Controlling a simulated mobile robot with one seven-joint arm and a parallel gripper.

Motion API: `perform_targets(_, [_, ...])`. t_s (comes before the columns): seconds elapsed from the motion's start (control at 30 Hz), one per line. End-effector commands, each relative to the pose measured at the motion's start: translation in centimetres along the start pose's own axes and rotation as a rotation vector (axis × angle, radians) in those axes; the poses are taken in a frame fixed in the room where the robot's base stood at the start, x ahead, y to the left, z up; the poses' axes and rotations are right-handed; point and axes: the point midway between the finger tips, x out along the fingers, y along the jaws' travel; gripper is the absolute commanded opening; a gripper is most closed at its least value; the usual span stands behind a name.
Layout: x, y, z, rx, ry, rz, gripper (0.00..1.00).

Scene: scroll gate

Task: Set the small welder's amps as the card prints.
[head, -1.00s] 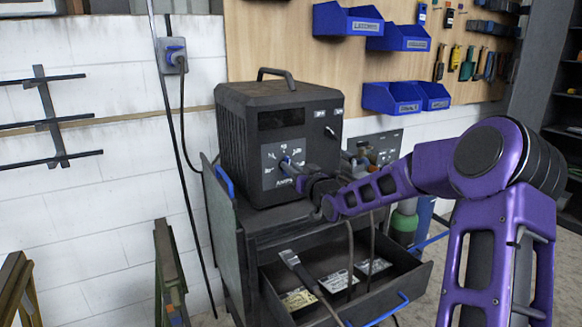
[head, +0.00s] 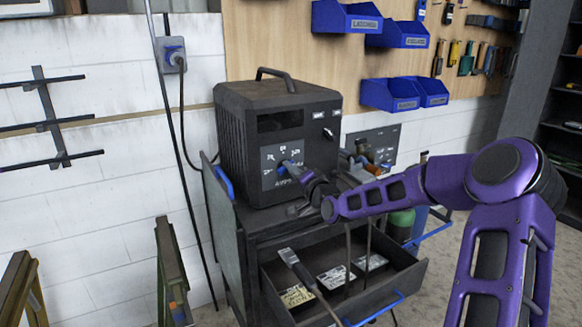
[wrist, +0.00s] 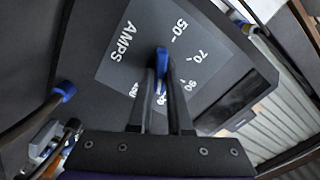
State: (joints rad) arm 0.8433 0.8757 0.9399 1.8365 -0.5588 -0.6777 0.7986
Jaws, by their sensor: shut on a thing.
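The small welder (head: 240,115) is a black box with a top handle, standing on a dark cart. Its front has a grey AMPS panel (head: 268,153) with a printed scale. The wrist view shows the panel (wrist: 120,72) close up, with 50, 70 and 90 legible and other marks partly hidden. My gripper (wrist: 161,84) is shut on the blue amps knob (wrist: 162,60). Its fingers cover much of the knob, and I cannot tell its exact setting. In the head view my gripper (head: 297,174) reaches the panel from the right.
Blue bins (head: 390,95) hang on the wall board. A power cable (head: 182,110) runs down the wall at left.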

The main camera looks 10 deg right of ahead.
Motion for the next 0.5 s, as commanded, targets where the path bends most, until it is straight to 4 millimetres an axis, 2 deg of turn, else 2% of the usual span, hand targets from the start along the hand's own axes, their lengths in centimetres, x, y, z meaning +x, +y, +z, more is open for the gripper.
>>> perform_targets(0.5, [-0.03, 0.37, 0.11, 0.467, 0.0, 0.001, 0.0])
